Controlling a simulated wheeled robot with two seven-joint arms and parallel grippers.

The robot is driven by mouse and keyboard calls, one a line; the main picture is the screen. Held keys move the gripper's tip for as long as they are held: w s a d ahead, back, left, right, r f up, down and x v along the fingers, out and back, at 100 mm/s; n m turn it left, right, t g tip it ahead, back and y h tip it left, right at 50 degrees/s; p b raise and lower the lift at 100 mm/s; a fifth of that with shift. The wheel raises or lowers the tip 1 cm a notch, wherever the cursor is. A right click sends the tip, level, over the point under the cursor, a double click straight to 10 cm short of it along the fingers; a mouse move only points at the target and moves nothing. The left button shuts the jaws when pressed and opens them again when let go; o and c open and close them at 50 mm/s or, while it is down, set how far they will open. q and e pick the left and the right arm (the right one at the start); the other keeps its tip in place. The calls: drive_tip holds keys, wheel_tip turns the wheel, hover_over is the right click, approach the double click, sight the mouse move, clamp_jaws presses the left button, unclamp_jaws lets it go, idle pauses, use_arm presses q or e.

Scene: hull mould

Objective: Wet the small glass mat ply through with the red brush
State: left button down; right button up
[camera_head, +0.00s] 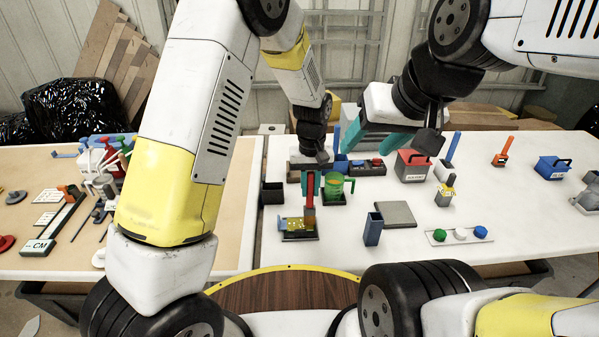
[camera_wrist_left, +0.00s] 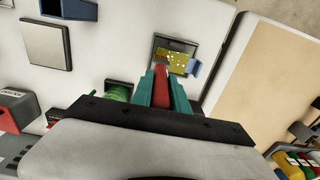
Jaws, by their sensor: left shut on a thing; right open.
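The small glass mat ply (camera_head: 297,225) is a yellow patch with pale dots on a small dark tray (camera_head: 301,238) near the table's front edge. It also shows in the left wrist view (camera_wrist_left: 174,58). My left gripper (camera_head: 310,171) is shut on the red brush (camera_head: 310,187), which points down over the ply's right part. The brush shows between the teal fingers in the left wrist view (camera_wrist_left: 161,88). I cannot tell whether its bristles touch the ply. My right gripper (camera_head: 385,136) is open, with teal fingers, above the back of the table.
A green see-through cup (camera_head: 334,189) stands just right of the brush. A blue upright holder (camera_head: 373,230), a grey plate (camera_head: 396,213) and a strip with green, white and blue balls (camera_head: 460,234) lie to the right.

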use_arm(q)
drive_tip(key=shift+d, duration=0.65)
